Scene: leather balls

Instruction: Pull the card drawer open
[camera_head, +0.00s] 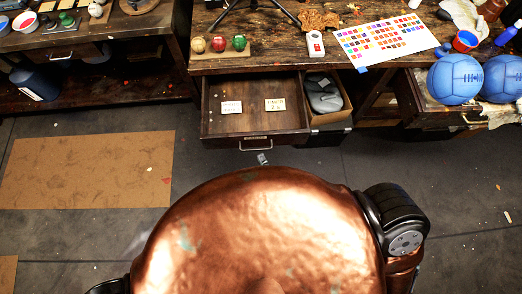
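The card drawer (227,128) stands pulled out from under the main bench, its inside in view from above. A small grey tip, seemingly of my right gripper (262,159), shows just below the handle in the picture. The rest of that gripper is hidden behind my copper body. I cannot tell whether it touches the handle. My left gripper is not visible.
The bench (275,62) carries a colour chart (385,40) and three small balls on a board (222,51). Another open drawer with blue balls (455,79) is farther right.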

